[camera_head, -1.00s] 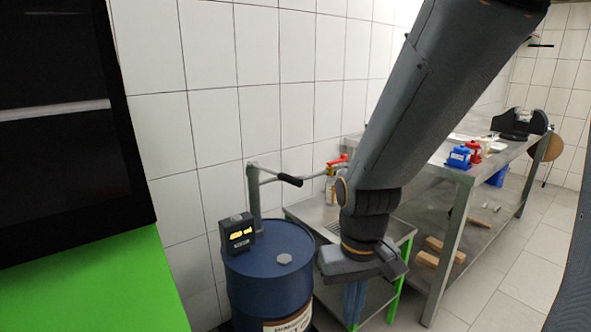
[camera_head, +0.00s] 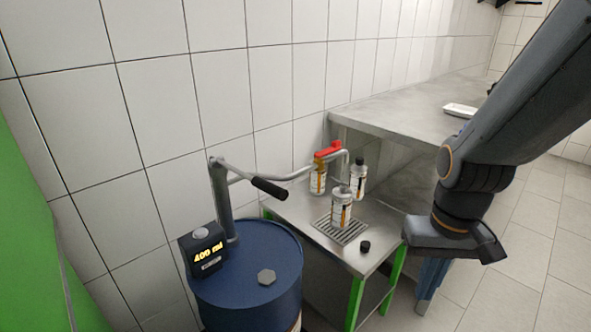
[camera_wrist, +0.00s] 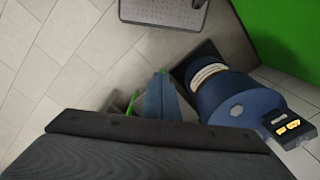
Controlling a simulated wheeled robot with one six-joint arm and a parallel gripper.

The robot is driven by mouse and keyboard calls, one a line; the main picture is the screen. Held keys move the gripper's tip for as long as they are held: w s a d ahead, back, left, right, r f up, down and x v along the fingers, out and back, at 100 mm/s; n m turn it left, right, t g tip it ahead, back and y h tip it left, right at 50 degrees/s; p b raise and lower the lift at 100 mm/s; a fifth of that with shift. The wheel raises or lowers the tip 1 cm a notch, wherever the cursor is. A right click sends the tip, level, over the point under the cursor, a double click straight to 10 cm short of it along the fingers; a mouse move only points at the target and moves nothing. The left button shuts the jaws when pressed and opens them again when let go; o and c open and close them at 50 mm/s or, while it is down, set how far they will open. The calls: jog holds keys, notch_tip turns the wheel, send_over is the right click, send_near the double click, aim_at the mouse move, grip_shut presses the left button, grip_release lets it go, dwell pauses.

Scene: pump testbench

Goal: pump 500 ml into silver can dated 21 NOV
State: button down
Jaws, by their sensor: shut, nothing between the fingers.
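The blue drum (camera_head: 250,262) carries a hand pump with a black-gripped lever (camera_head: 270,188) and a display (camera_head: 207,252) reading 400 ml. The spout (camera_head: 330,154) reaches over a small steel table. A silver can (camera_head: 341,208) with a white and orange label stands upright on the drip grate (camera_head: 341,230), below the spout. A loose black cap (camera_head: 365,246) lies in front of it. A capped silver can (camera_head: 358,176) and another can (camera_head: 318,180) stand behind. Dates are unreadable. My gripper (camera_head: 424,303) is shut and empty, right of the small table; its fingers also show in the wrist view (camera_wrist: 161,78).
A long steel bench (camera_head: 410,118) with a white tray (camera_head: 460,110) stands behind the small table. A green surface (camera_head: 20,240) is at the left edge. Tiled floor (camera_head: 525,245) lies open at the right.

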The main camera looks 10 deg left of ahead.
jog(key=shift+a, duration=0.15)
jog(key=shift+r, duration=0.1)
jog(key=w+a+r+n+t+h+p, duration=0.3)
jog(key=w+a+r+n+t+p, duration=0.15)
jog(key=w+a+r+p, duration=0.75)
jog(key=w+a+r+n+t+p, duration=0.1)
jog(key=a+r, duration=0.2)
jog(key=a, duration=0.3)
jog(key=w+a+r+n+t+y+p, duration=0.1)
jog(key=a+r+n+p, duration=0.1)
jog(key=a+r, duration=0.2)
jog(key=w+a+r+n+t+y+p, duration=0.1)
jog(key=a+r, duration=0.3)
jog(key=a, duration=0.6)
jog(key=shift+a+r+n+t+p, duration=0.15)
jog(key=shift+r+n+t+p, duration=0.1)
jog(key=shift+n+t+p, duration=0.25)
